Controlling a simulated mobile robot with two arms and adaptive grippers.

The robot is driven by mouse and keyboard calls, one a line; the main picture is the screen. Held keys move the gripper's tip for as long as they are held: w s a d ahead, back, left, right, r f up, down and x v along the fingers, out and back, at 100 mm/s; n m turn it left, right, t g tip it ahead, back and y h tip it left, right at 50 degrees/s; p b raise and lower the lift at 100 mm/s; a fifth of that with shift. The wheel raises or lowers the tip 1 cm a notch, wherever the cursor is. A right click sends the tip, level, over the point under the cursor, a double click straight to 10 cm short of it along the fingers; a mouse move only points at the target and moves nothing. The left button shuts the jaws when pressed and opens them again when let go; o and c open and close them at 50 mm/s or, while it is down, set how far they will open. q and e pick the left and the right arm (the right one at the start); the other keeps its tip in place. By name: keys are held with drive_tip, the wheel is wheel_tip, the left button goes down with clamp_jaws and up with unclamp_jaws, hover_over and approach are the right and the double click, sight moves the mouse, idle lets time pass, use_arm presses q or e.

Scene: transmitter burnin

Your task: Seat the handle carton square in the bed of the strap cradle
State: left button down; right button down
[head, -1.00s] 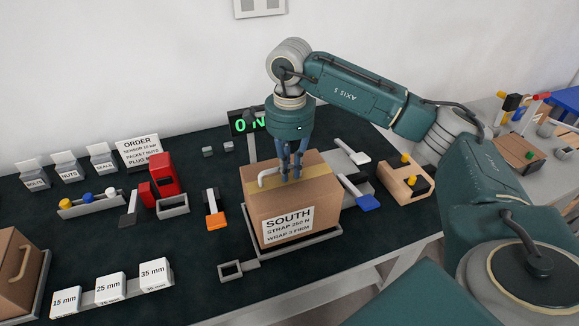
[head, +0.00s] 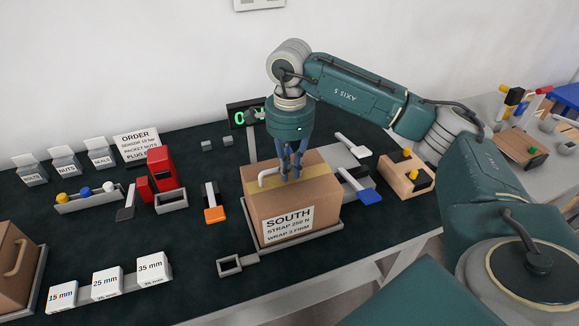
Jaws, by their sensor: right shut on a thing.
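The handle carton (head: 280,196) is a brown box with tan tape, a pale handle (head: 268,176) on top and a white SOUTH label. It looks upright over the grey strap cradle (head: 315,240), whose rim shows along its front and right lower edges. I cannot tell whether its underside rests flat on the bed; the back edges are hidden. My right gripper (head: 290,177) points down at the carton's top and is shut on its handle. My left gripper is not in view.
A blue-ended lever (head: 366,192) and a wooden block (head: 406,175) stand right of the carton. An orange-ended lever (head: 213,206) stands left. Another brown carton (head: 14,262) sits at the far left. A green-digit display (head: 243,115) behind is partly hidden by my arm.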

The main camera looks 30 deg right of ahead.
drive_tip(key=shift+w+f, duration=0.1)
drive_tip(key=shift+f, duration=0.1)
drive_tip(key=c, duration=1.6)
unclamp_jaws()
drive_tip(key=shift+c, duration=0.2)
drive_tip(key=shift+s+f, duration=0.15)
drive_tip(key=shift+s, duration=0.1)
drive_tip(key=shift+w+r, duration=0.15)
drive_tip(key=shift+r, duration=0.35)
wheel_tip(320, 180, up, 11)
drive_tip(key=shift+r, duration=0.2)
